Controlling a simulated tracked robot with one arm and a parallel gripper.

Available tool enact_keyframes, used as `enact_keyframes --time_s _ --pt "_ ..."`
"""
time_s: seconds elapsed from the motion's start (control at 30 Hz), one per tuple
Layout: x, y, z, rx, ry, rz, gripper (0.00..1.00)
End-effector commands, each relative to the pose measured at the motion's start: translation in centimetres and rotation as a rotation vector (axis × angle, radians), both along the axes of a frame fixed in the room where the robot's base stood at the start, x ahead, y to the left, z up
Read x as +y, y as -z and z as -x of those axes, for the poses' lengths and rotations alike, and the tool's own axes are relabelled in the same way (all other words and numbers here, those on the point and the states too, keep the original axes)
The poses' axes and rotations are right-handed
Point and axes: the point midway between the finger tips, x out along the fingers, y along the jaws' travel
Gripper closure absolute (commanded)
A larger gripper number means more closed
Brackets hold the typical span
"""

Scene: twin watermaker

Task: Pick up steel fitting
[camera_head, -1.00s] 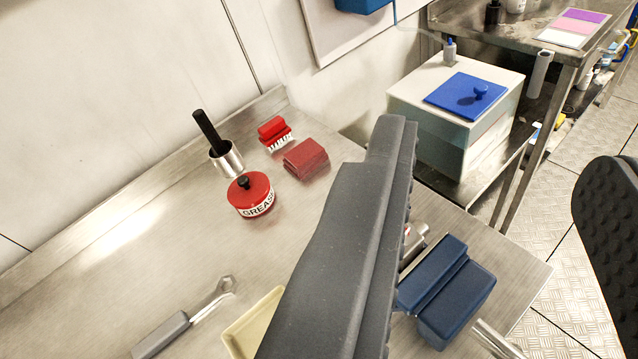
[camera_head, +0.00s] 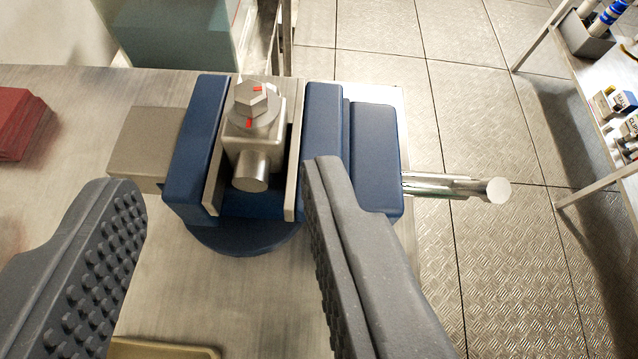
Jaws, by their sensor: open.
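The steel fitting (camera_head: 252,135) has a hex top with red marks and a round stub facing me. It sits between the jaws of the blue vise (camera_head: 190,150) on the steel bench. The left finger lies at the lower left and the right finger tip overlaps the front of the vise's right jaw in the picture. The fitting shows between and beyond the finger tips.
The vise's handle bar (camera_head: 450,187) sticks out right past the bench edge, over the tiled floor (camera_head: 490,270). A red block (camera_head: 20,122) lies at the left. A shelf with boxes (camera_head: 615,110) stands at far right.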

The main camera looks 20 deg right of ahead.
Motion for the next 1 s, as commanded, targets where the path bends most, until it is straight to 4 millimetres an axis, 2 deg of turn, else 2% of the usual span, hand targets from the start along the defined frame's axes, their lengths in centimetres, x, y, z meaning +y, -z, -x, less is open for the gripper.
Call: enact_keyframes --time_s 0.17,0.43,0.6,1.0 --pt "-0.4 1.1 -0.9 0.007 0.011 0.018 0.59" --pt "-1.1 3.3 -4.7 0.008 0.011 0.016 0.59" --pt "-1.3 4.0 -6.6 0.003 0.011 0.013 0.59" --pt "-1.8 5.2 -8.4 0.005 0.011 0.016 0.59"
